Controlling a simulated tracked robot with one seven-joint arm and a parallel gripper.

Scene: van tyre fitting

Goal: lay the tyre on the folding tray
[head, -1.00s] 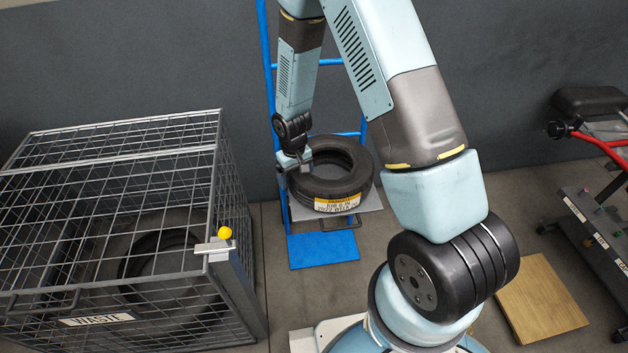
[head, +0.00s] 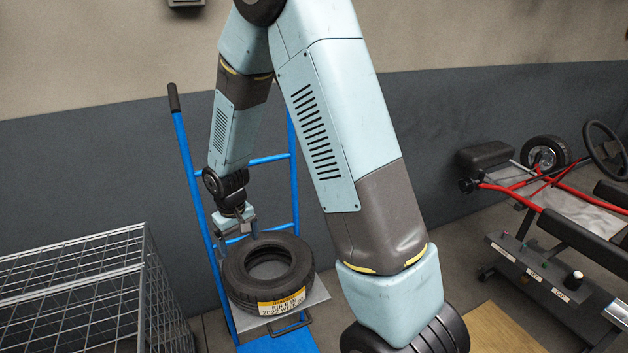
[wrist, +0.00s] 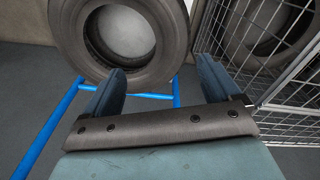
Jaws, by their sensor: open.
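The black tyre (head: 262,290) lies flat on the grey folding tray (head: 318,297) of a blue hand truck. A yellow and white label faces the front. The tyre covers most of the tray. In the wrist view the tyre (wrist: 70,30) is beyond my fingers, not between them. My gripper (head: 245,228) is at the tyre's back left, just above it and apart from it. In the wrist view my gripper (wrist: 161,70) shows two spread fingers with nothing between them.
The blue hand truck frame (head: 193,190) rises close behind and beside my gripper. A wire cage (head: 80,285) stands at the left; it holds another tyre (wrist: 285,22) in the wrist view. A red-framed kart (head: 530,190) is at the right, above a wheeled dark stand (head: 545,280).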

